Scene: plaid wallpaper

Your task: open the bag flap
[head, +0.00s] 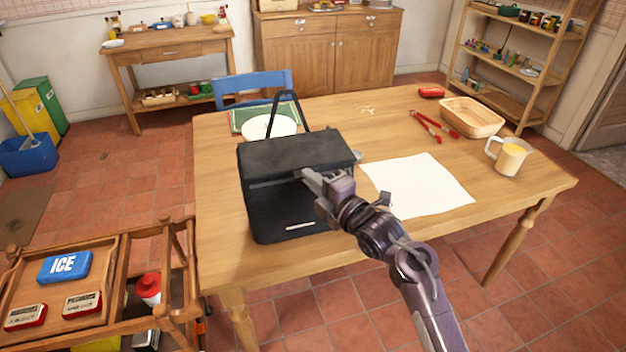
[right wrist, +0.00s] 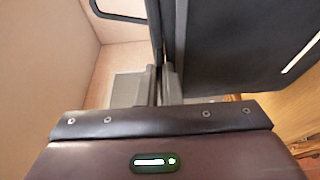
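The black bag (head: 285,205) stands upright on the wooden table, left of the middle. Its flap (head: 290,152) lies flat across the top, and its handle loop stands up behind. My right gripper (head: 307,178) is at the flap's front edge. In the right wrist view its two fingers (right wrist: 160,82) are close together, with the flap's thin dark edge (right wrist: 155,30) running between them. The bag's dark front (right wrist: 240,40) fills the upper right of that view. The bag's inside is hidden. My left gripper is not in view.
A white sheet (head: 418,187) lies right of the bag. Red tongs (head: 432,124), a wooden basket (head: 472,117) and a jug (head: 508,157) are farther right. A white plate (head: 268,127) is behind the bag. A cart (head: 110,290) with a blue ice pack (head: 64,267) stands at lower left.

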